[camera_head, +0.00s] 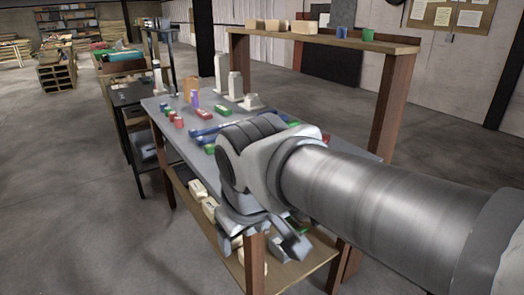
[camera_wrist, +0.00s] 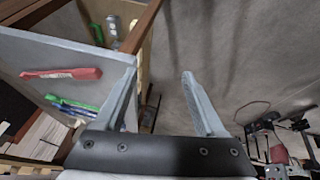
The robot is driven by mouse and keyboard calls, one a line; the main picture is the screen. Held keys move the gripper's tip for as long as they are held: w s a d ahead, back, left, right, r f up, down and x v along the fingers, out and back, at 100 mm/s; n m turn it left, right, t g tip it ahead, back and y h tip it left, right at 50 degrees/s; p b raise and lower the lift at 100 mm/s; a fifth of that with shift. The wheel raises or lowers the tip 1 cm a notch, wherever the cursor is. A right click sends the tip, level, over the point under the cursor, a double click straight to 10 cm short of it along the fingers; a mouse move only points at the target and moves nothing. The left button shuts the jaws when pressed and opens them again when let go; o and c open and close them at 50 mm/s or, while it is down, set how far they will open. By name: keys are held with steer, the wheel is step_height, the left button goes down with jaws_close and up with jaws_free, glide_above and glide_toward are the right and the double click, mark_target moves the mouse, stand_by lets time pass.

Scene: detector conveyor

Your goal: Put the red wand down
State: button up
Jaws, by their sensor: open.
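A long red piece that looks like the red wand (camera_wrist: 62,74) lies flat on the grey table top in the wrist view, left of my gripper and apart from it. My gripper (camera_wrist: 159,76) is open, with nothing between its fingers, just beyond the table's edge. In the head view my gripper (camera_head: 290,243) hangs low by the table's near end. My arm hides that end of the table top, so I cannot make out the wand there.
The grey table (camera_head: 160,104) holds a red block (camera_head: 204,113), a green block (camera_head: 222,109) and white bottles (camera_head: 221,73). A green piece (camera_wrist: 72,104) lies near the red one. A raised wooden shelf (camera_head: 330,39) stands behind. Open floor (camera_head: 90,235) lies left.

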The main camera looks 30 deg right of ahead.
steer(key=s+a+m+t+y, duration=0.1)
steer(key=s+a+m, duration=0.1)
steer(key=s+a, duration=0.1)
steer(key=shift+f, duration=0.15)
step_height(320, 180, up, 16)
steer(key=p, duration=1.5)
steer(key=shift+f, duration=0.25)
